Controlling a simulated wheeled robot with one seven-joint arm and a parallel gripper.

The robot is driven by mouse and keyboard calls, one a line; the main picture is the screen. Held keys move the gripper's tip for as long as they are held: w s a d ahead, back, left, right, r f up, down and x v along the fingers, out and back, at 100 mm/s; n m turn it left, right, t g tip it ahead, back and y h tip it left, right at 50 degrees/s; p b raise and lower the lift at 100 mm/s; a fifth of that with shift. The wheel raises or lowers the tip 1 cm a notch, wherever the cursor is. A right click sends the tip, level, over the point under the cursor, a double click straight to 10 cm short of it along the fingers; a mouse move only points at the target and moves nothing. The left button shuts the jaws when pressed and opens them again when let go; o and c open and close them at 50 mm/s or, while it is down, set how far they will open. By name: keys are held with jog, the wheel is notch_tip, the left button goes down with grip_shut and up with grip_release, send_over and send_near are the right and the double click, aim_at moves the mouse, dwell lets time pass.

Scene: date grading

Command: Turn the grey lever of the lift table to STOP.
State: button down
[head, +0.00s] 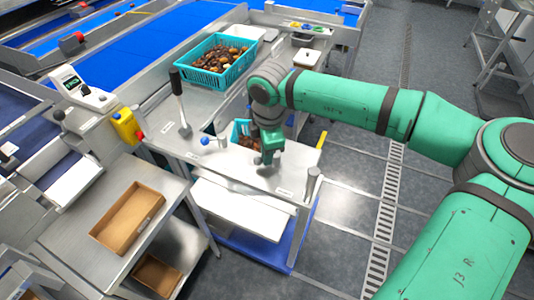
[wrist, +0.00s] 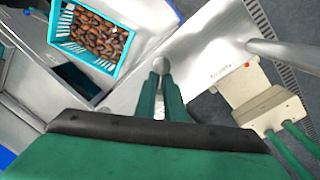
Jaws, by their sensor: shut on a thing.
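My gripper (head: 267,163) is low over the steel table top (head: 205,160), at its front right part. In the wrist view, my two green fingers (wrist: 160,82) are closed on a small round grey end, which I take to be the grey lever (wrist: 160,64). Its lower part is hidden by the fingers, and in the head view my gripper covers it. I cannot read a STOP mark. A small label (head: 285,191) lies on the table edge just in front of my gripper.
A teal crate of dates (wrist: 68,46) is close beside my gripper. A blue-knobbed lever (head: 205,140) and a tall black-handled lever (head: 178,90) stand to the left. A short grey post (head: 312,183) stands at the right corner. A larger date crate (head: 188,72) is behind.

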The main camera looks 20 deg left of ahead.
jog(key=c, duration=1.9)
grip_release()
jog(key=shift+o, duration=0.2)
notch_tip(320, 180, up, 11)
jog(key=shift+s+d+f, duration=0.15)
jog(key=shift+s+d, duration=0.2)
jog(key=shift+s, duration=0.1)
